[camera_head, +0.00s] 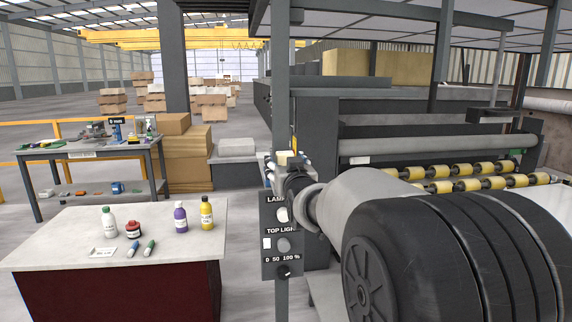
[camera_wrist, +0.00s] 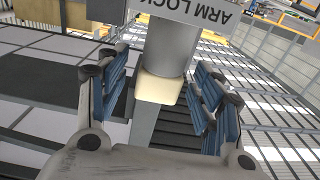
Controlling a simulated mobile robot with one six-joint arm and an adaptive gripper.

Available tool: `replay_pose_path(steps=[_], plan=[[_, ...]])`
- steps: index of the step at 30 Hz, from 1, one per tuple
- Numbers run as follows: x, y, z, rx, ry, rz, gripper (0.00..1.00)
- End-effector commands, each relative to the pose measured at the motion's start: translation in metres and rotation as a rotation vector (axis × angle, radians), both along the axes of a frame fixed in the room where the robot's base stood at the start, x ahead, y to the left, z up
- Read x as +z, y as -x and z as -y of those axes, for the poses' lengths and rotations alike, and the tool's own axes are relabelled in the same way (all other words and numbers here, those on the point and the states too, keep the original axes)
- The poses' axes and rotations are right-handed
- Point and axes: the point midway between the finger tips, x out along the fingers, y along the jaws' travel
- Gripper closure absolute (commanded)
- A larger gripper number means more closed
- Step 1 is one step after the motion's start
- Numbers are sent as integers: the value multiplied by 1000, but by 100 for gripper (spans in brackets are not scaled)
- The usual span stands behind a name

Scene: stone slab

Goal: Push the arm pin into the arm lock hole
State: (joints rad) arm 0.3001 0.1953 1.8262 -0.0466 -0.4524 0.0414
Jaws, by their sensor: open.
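In the wrist view, my gripper (camera_wrist: 160,72) is open, with its blue-padded fingers to the left and right. Between them is a cream, block-like end (camera_wrist: 158,89), which appears to be the arm pin. It meets a grey metal cylinder (camera_wrist: 170,50) beside a white sign reading "ARM LOCK" (camera_wrist: 195,8). The pads look apart from the cream piece. The lock hole itself is not visible. In the head view, my gripper (camera_head: 276,172) is at the grey post, with the cream piece (camera_head: 284,157) just beyond it; my arm hides part of this area.
A control panel (camera_head: 267,254) with knobs and labels sits on the post just below my gripper. A roller machine (camera_head: 430,145) stands to the right. At left is a table (camera_head: 60,240) with bottles and pens. Behind it is a workbench (camera_head: 85,152) with tools.

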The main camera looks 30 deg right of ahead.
Motion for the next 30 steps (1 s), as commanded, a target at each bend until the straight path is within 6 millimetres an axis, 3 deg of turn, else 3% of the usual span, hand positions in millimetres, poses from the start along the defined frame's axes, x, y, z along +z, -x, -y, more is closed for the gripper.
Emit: replay_pose_path(steps=[11, 24, 30], plan=[[-1, 9, -3, 0, -1, -2, 39], [1, 92, -26, 0, 1, 1, 39], [0, 113, -32, 0, 1, 0, 39]])
